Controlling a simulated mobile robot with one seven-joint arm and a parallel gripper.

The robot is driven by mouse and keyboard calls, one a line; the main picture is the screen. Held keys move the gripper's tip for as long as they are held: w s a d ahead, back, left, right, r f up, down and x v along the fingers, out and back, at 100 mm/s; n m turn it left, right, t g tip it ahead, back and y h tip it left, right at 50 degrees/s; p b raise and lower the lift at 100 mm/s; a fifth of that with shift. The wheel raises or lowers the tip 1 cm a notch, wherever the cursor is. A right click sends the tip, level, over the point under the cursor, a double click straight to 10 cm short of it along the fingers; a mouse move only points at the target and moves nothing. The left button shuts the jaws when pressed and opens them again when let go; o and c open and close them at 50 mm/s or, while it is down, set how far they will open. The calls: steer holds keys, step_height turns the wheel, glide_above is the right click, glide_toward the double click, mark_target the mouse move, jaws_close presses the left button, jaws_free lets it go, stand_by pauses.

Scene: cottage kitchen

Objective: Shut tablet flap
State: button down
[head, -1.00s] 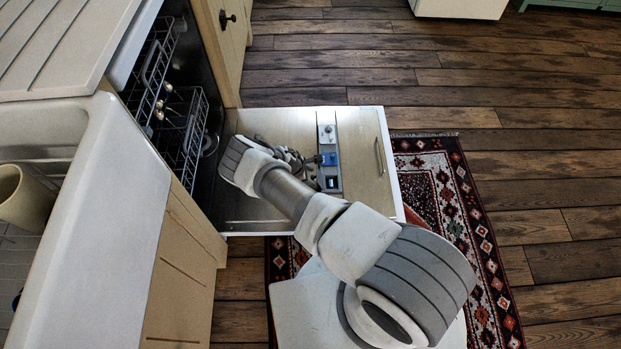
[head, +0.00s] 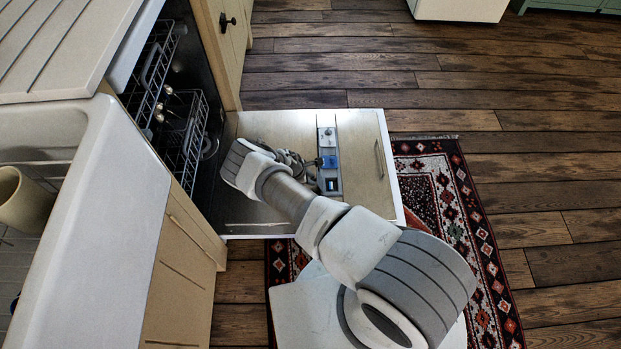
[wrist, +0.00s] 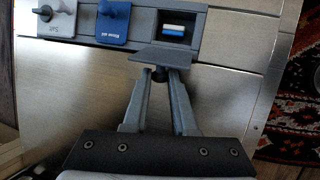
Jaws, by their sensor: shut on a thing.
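The grey tablet flap (wrist: 160,58) stands open at the edge of the tablet compartment in the wrist view. The compartment (wrist: 181,27) is uncovered, and a blue and white tablet (wrist: 175,31) shows inside it. The dispenser strip (head: 328,140) is set in the inner face of the lowered dishwasher door (head: 365,160). The fingertips are hard to make out in the head view, where my own arm partly covers that area.
A blue rinse aid cap (wrist: 113,22) and a grey cap (wrist: 56,17) sit along the strip. The dishwasher racks (head: 185,135) are inside at the left. A sink (head: 100,220) stands at front left. A patterned rug (head: 460,230) lies beyond the door, with open wooden floor around.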

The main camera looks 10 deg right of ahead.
mark_target(320, 179)
steer(key=shift+r, duration=0.15)
steer(key=d+r+y+p, duration=0.1)
steer(key=p, duration=0.2)
steer(key=shift+s+y+p, duration=0.1)
steer(key=shift+y+p, duration=0.2)
steer(key=shift+y, duration=0.1)
steer(key=shift+s+d+r+m+t+y+p, duration=0.1)
steer(key=shift+d+m+t+y+p, duration=0.2)
steer(key=shift+d+y+p, duration=0.55)
steer(key=shift+d+y+b, duration=0.4)
steer(key=shift+y+b, duration=0.2)
steer(key=shift+y, duration=0.45)
steer(key=d+y+b, duration=0.1)
steer(key=b, duration=0.1)
steer(key=d+t+y+b, duration=0.1)
steer(key=y, duration=0.1)
steer(key=shift+s+d+m+b, duration=0.1)
steer(key=shift+s+m+b, duration=0.2)
steer(key=shift+m+b, duration=0.1)
steer(key=shift+s+d+f+t+y, duration=0.2)
steer(key=shift+d+y, duration=0.25)
steer(key=shift+y, duration=0.3)
steer(key=shift+w+d+f+t+y, duration=0.1)
steer(key=shift+d+t+y, duration=0.25)
steer(key=shift+y, duration=0.4)
steer(key=shift+s+d, duration=0.1)
steer(key=shift+d, duration=0.05)
